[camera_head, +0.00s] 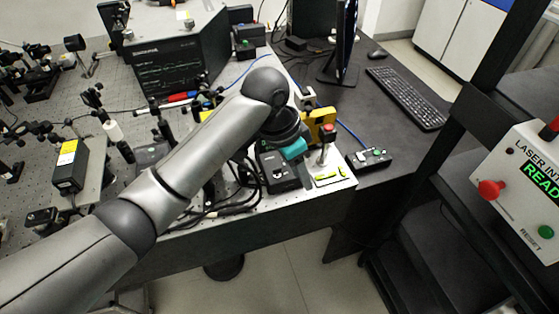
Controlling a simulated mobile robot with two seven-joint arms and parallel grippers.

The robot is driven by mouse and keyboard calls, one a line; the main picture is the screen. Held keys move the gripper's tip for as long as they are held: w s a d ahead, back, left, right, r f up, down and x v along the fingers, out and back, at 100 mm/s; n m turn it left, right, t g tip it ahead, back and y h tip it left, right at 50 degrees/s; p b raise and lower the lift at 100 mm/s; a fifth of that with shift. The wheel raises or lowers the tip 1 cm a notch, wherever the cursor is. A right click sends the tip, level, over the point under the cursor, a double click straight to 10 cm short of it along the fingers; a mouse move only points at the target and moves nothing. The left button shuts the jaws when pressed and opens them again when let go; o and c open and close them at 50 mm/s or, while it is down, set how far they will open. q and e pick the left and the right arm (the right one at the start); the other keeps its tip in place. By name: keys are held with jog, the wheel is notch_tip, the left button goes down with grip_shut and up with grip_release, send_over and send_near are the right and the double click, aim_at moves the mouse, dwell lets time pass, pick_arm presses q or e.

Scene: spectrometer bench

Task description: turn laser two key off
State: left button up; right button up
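My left arm reaches in from the lower left across the optical bench. My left gripper (291,148) is at its end, low over a black box (284,180) near the bench's front right corner. The box has a small light-coloured knob or key on its face, and it looks like a laser key controller. I cannot read which laser it belongs to. The wrist covers the box's upper part, and the fingers are too small and hidden to tell whether they touch the key or are open. My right gripper is out of view.
Optics crowd the bench at left.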

aim_at(280, 168)
pick_arm(q)
jog(key=w+a+r+m+y, duration=0.1)
jog(key=w+a+r+y, duration=0.15)
jog(key=r, duration=0.35)
jog(key=w+a+r+m+y, duration=0.1)
jog(key=w+a+r, duration=0.15)
jog(key=r, duration=0.35)
jog(key=f, duration=1)
jog(key=d+f+b, duration=0.1)
jog(key=f, duration=0.4)
grip_shut()
